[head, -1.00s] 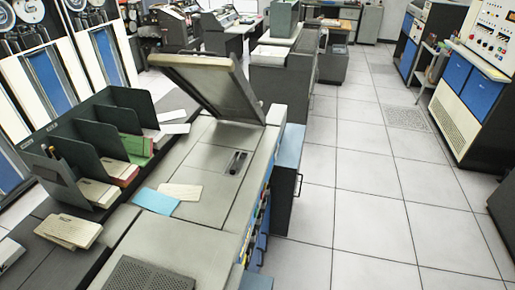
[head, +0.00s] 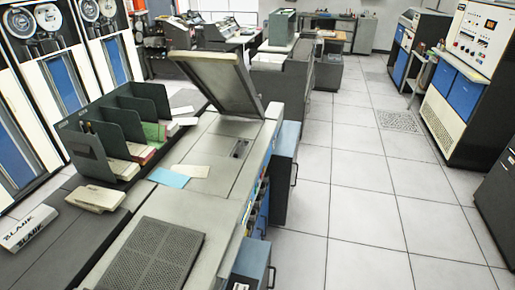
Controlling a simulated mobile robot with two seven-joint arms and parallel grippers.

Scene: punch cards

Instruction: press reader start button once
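A long grey card machine (head: 207,206) runs from the bottom of the head view toward the middle. It may be the reader, but I cannot tell for sure. Its hinged lid (head: 218,82) stands open and tilted at the far end. A dark slot (head: 241,148) sits in its top below the lid. A dark perforated panel (head: 142,258) covers its near end. I cannot make out a start button. Neither of my grippers is in view.
A dark divided rack (head: 87,148) with card stacks stands left of the machine. A cream card stack (head: 95,198) and a box marked BLANK (head: 28,228) lie nearby. Tiled floor (head: 370,205) is clear on the right, with a blue-fronted cabinet (head: 463,92) beyond.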

